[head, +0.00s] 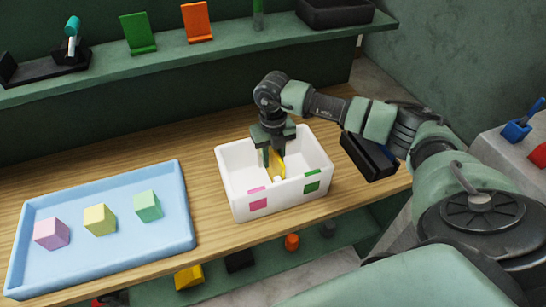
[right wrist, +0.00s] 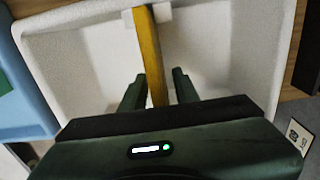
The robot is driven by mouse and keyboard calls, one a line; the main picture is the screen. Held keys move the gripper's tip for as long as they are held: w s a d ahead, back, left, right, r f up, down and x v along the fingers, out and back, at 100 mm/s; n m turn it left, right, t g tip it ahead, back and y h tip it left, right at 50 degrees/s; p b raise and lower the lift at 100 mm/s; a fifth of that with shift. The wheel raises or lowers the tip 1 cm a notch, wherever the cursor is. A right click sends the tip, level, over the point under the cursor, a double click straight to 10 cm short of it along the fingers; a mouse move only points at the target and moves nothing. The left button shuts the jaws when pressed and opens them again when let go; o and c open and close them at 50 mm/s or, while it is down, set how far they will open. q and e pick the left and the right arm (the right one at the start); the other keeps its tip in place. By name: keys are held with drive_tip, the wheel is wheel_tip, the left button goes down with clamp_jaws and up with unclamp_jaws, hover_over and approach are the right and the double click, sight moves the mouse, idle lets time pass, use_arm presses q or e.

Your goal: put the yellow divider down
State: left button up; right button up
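The yellow divider (head: 276,164) stands on edge inside the white box (head: 232,190), near its middle. My right gripper (head: 274,150) reaches down into the box from above, with its fingers on either side of the divider. In the right wrist view the divider (right wrist: 148,50) runs between the two fingertips (right wrist: 158,80), with a narrow gap visible on both sides, so the gripper looks open around it. The divider's lower edge is hidden, so I cannot tell how it meets the floor. My left gripper is not in view.
A blue tray (head: 180,237) with pink, yellow and green blocks lies left of the box. A black bin (head: 368,155) stands close to the right. The box front has pink and green patches. A shelf (head: 230,48) with green and orange stands runs behind.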

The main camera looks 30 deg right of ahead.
drive_tip(key=shift+r+p, duration=0.3)
wheel_tip(320, 180, up, 10)
drive_tip(key=b, duration=0.4)
drive_tip(key=shift+r, duration=0.15)
drive_tip(key=shift+r+b, duration=0.35)
drive_tip(key=shift+r, duration=0.35)
drive_tip(key=shift+s+f, duration=0.1)
